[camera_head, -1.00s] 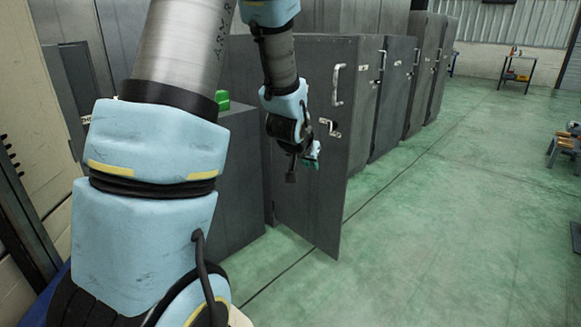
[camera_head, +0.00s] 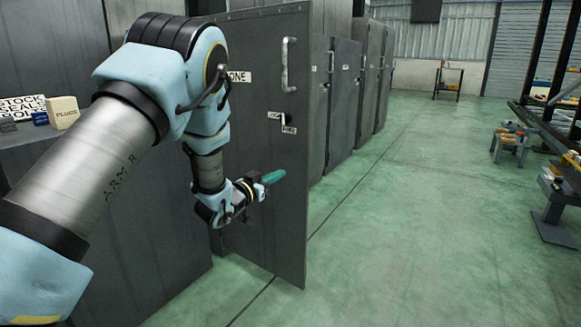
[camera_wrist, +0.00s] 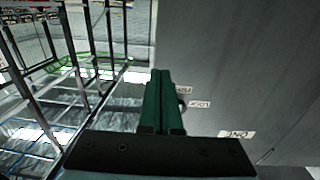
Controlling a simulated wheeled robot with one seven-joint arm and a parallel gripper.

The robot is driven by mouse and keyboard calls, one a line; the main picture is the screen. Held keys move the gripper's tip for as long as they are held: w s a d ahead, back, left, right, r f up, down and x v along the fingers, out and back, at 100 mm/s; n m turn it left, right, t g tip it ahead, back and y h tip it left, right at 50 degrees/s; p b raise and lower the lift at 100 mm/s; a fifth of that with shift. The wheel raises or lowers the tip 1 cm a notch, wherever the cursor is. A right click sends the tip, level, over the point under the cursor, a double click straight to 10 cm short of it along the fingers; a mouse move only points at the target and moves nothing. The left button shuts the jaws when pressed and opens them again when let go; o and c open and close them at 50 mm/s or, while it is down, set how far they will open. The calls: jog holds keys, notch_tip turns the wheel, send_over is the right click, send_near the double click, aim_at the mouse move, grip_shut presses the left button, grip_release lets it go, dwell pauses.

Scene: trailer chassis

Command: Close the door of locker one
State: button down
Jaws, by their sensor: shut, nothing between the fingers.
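The grey door of locker one (camera_head: 262,130) stands open, jutting out from the row, in the middle of the head view. It has a "ONE" label, a long upright handle (camera_head: 289,63) near its right edge and a small latch below. My gripper (camera_head: 272,178), with green fingers, is in front of the door's face, below the latch and pointing right. In the wrist view the fingers (camera_wrist: 161,100) are together and empty; the door's grey face (camera_wrist: 240,70) with small labels fills the right side. I cannot tell whether the fingers touch the door. The locker's inside is hidden.
More grey lockers (camera_head: 343,100) run back behind the door. A grey cabinet at left carries a "PLUGS" box (camera_head: 63,112) and a sign (camera_head: 22,107). Racks and a small stand (camera_head: 510,145) are at right. The green floor (camera_head: 400,220) between is clear.

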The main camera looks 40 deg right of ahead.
jog(key=b, duration=0.1)
send_near(305, 161)
jog(key=d, duration=0.2)
jog(key=w+d, duration=0.1)
jog(key=d, duration=0.2)
jog(key=shift+d+f, duration=0.1)
jog(key=shift+w+d, duration=0.2)
jog(key=shift+d, duration=0.55)
